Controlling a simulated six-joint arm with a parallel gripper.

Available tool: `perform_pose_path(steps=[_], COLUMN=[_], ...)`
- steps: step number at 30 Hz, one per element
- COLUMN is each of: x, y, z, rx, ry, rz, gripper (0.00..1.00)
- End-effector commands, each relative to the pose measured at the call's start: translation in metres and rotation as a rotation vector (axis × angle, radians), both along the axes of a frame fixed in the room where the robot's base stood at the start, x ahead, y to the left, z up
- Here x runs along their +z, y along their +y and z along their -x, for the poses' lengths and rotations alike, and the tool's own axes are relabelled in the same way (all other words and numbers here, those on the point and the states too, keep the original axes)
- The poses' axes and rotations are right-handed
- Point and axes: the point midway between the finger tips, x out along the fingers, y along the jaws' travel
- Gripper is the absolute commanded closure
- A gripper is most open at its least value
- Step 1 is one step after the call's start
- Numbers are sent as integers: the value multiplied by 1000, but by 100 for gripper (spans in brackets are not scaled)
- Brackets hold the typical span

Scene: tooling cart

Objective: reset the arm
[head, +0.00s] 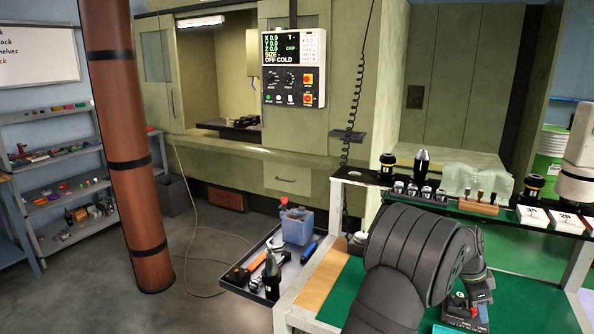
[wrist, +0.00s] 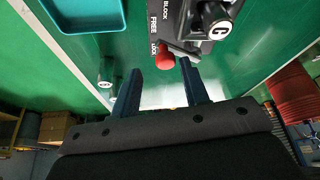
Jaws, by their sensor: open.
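A dark fixture (wrist: 182,12) on the green surface carries the white words BLOCK, FREE and LOCK. A red ball knob (wrist: 165,60) sits at its near edge, close to the word LOCK, with a short grey lever (wrist: 184,52) beside it. My gripper (wrist: 162,80) is open and empty, one dark finger on each side of the knob in the wrist view. Whether the fingers reach the knob's depth is unclear.
A teal tray (wrist: 88,14) lies at upper left in the wrist view. A grey side tray (head: 240,284) holds tools.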

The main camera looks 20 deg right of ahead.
Motion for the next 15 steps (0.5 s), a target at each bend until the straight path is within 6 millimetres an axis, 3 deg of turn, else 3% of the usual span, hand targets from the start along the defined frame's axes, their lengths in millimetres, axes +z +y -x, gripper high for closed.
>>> perform_pose_path(steps=[15], x=[0], y=[-10], z=[18], rx=[339], ry=[1], rz=[-1], gripper=[59])
